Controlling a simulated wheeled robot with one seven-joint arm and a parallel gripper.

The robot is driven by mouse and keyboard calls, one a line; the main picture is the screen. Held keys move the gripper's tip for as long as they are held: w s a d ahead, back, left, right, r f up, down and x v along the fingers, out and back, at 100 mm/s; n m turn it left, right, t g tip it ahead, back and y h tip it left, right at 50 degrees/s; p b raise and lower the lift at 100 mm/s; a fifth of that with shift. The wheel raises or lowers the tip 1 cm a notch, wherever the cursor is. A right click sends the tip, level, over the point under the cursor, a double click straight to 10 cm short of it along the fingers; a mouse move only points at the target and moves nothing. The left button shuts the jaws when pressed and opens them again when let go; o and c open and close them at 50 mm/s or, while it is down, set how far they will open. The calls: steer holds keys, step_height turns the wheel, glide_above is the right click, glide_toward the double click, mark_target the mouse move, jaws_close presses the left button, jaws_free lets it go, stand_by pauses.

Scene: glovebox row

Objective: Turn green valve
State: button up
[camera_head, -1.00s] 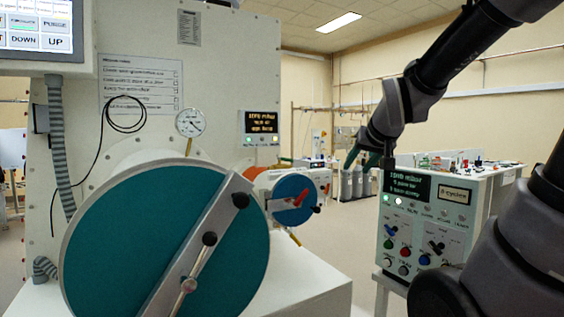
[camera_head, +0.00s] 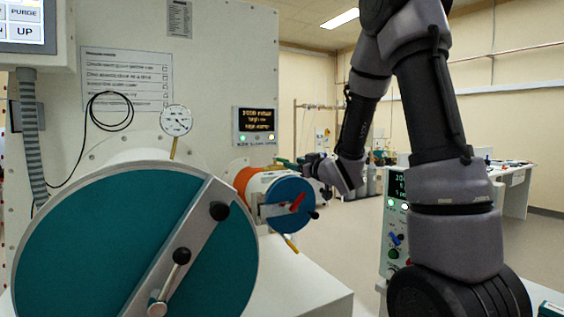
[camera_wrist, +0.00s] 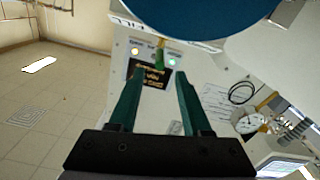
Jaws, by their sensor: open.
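My gripper (camera_wrist: 158,76) is open in the wrist view, its two dark green fingers apart. In the head view my gripper (camera_head: 290,164) is beside the top of the small orange-and-white chamber (camera_head: 258,189). The valve cannot be made out there, and the fingertips are small and unclear.
The small chamber's blue door (camera_head: 292,205) has a red handle. A yellow-orange lever (camera_head: 291,243) is below it. The large teal door (camera_head: 110,235) fills the left front. A display (camera_head: 255,120) is on the wall behind. A control box (camera_head: 395,230) stands right, partly behind my arm.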

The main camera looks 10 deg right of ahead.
mark_target(279, 159)
steer(key=x, duration=0.8)
steer(key=shift+w+f, duration=0.1)
steer(key=shift+w, duration=0.25)
jaws_close()
stand_by(1.0)
